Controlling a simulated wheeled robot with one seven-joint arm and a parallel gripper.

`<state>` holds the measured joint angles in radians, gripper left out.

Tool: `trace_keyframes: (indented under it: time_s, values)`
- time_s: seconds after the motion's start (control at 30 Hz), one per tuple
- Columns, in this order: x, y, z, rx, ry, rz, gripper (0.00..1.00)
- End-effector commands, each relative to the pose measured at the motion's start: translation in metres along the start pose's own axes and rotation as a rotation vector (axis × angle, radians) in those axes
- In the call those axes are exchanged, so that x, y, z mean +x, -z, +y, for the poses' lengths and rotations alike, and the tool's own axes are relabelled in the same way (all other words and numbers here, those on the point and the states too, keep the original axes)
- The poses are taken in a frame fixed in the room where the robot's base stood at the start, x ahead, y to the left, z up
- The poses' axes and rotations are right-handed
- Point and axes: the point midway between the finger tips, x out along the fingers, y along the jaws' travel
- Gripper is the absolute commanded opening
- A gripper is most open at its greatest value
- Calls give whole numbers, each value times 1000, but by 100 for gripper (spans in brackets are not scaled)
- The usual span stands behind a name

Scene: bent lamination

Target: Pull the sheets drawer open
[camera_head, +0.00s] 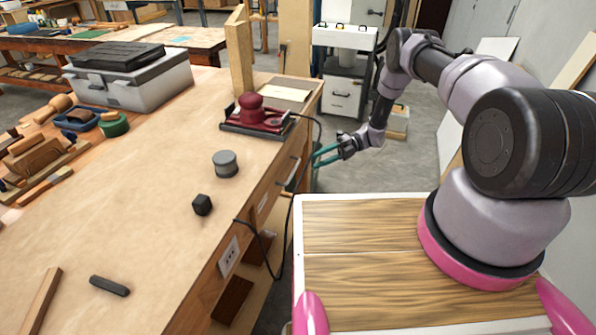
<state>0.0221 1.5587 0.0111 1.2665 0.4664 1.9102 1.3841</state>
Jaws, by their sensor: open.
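My gripper (316,159) has teal fingers, which are spread apart and empty. It is beside the right side of the wooden workbench (150,190), near its far end. The fingers look apart from this handle, though the exact gap is hard to judge. The drawer appears shut. No label is readable, so I cannot tell whether this is the sheets drawer.
A red sander (260,112) sits on the bench with its cable hanging over the edge by the drawers. A white cabinet (343,97) stands behind. Floor right of my gripper is clear.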

Motion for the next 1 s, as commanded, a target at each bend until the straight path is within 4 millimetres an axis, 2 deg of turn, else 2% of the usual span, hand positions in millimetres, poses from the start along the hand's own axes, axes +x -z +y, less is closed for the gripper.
trace_keyframes:
  time_s: [0.4, 0.53, 0.7, 0.97, 1.0]
  values:
    - [73, 1, 1, -1, 0, 4, 44]
    - [90, 1, 0, -2, 1, 3, 44]
    - [102, 1, 0, -2, 1, 2, 44]
    - [104, 1, 0, -3, 1, 1, 44]
    - [103, 1, 0, -3, 1, 1, 40]
